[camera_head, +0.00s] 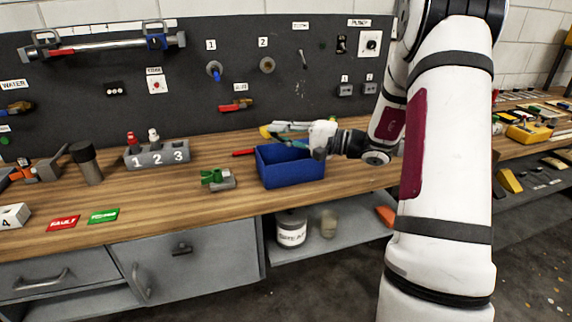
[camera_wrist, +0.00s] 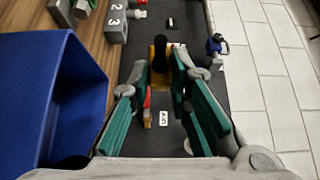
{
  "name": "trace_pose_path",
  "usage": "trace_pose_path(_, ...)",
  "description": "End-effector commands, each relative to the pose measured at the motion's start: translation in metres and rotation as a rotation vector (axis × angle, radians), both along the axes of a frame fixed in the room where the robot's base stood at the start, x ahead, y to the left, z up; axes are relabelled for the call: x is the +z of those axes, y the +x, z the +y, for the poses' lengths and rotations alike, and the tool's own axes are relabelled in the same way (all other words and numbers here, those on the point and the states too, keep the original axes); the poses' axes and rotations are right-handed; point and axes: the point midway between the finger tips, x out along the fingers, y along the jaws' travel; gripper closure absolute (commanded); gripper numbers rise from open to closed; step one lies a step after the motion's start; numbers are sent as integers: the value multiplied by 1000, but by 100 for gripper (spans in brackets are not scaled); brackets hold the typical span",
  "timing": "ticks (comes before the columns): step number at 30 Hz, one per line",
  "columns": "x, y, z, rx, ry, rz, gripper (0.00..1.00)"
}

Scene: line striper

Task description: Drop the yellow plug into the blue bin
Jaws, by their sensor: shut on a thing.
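The yellow plug (camera_wrist: 159,50), with a black stem, is between the fingertips of my gripper (camera_wrist: 160,68) in the wrist view. In the head view the plug (camera_head: 264,132) shows as a small yellow spot at the gripper's left end. My gripper (camera_head: 272,131) has teal finger pads and is shut on the plug, pointing left. The blue bin (camera_head: 292,172) stands open on the bench, just below and in front of the gripper. In the wrist view the bin (camera_wrist: 32,90) fills the left side, and the plug appears to the right of it. The bin's floor is mostly hidden.
A green part on a grey block (camera_head: 217,179) sits left of the bin. A grey block numbered 1 2 3 (camera_head: 158,156) stands farther left. The dark panel (camera_head: 130,110) rises behind the bench, with a red-handled valve (camera_head: 237,105) close to the gripper.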

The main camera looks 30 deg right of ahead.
Motion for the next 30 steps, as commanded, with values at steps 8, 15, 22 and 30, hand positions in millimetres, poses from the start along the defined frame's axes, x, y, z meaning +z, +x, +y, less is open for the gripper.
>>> trace_pose_path(8, 36, 7, -72, -233, -1, -1, 100)
trace_pose_path(15, 32, 8, -81, -260, 1, 2, 100)
trace_pose_path(22, 10, 8, -80, -258, 2, 3, 100)
trace_pose_path(30, -17, 8, -80, -257, 1, 2, 100)
